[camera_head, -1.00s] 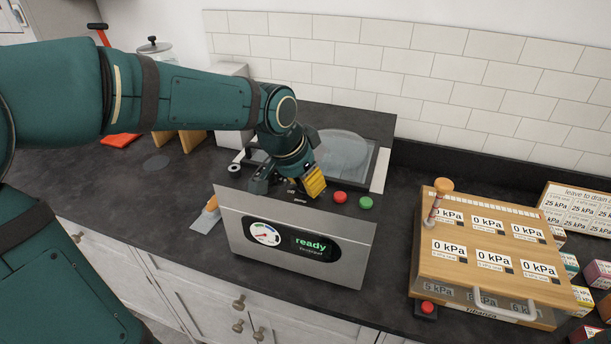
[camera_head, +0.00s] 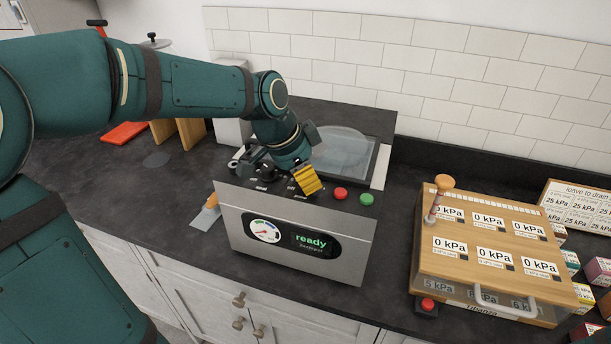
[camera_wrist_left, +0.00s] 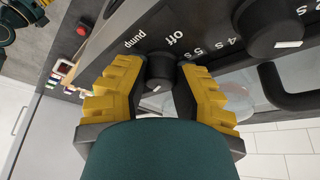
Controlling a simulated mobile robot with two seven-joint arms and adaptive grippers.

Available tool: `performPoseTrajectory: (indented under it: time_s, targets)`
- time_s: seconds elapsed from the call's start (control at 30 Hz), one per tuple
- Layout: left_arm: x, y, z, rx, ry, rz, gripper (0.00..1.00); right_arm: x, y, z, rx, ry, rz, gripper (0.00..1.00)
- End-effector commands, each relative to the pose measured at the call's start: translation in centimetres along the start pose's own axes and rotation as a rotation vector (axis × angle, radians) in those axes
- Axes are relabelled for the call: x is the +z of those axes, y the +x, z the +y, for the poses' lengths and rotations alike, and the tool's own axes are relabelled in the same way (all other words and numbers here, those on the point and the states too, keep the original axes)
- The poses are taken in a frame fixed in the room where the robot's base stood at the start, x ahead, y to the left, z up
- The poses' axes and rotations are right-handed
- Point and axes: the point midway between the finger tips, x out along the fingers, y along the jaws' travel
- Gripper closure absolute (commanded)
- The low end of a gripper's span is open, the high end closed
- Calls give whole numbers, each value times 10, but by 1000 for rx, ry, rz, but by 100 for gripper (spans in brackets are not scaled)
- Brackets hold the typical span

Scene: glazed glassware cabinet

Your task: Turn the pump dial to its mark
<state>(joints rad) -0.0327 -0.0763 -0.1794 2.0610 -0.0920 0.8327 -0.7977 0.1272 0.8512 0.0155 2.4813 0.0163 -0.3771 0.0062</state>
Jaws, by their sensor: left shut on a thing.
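The pump dial (camera_wrist_left: 160,72) is a dark round knob with a white pointer mark. In the left wrist view it sits between the two yellow fingers of my left gripper (camera_wrist_left: 158,84), which is shut on it. The printed words "pump" and "Off" lie just beyond it on the dark panel. The pointer mark shows on the knob's side away from these words. In the head view my left gripper (camera_head: 287,182) is at the front panel of the steel machine (camera_head: 292,258), and it hides the dial. My right gripper is not in view.
A second dark knob (camera_wrist_left: 272,28) with time labels sits close beside the gripper. Red (camera_head: 340,194) and green (camera_head: 366,199) buttons are to its right. The machine's screen (camera_head: 311,241) reads "ready". A wooden case (camera_head: 470,258) with several "0 kPa" labels stands further right.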

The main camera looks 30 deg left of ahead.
Motion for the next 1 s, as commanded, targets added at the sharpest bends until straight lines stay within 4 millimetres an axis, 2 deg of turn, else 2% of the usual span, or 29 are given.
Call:
performPoseTrajectory:
  time_s: [0.13,0.17,0.23,0.27,0.5,0.63,1.0]
  targets:
    - [2,3,2,7,0,-7,100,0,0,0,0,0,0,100]
    - [2,3,2,7,0,-7,67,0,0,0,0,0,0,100]
    - [2,3,2,6,0,-6,42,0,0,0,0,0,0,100]
    - [1,2,2,6,-1,-6,40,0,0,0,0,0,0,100]
    - [1,0,1,2,-1,-2,40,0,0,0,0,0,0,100]
    - [0,-10,0,0,-1,0,40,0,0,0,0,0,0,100]
    - [-1,-80,0,0,-1,0,40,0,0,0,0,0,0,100]
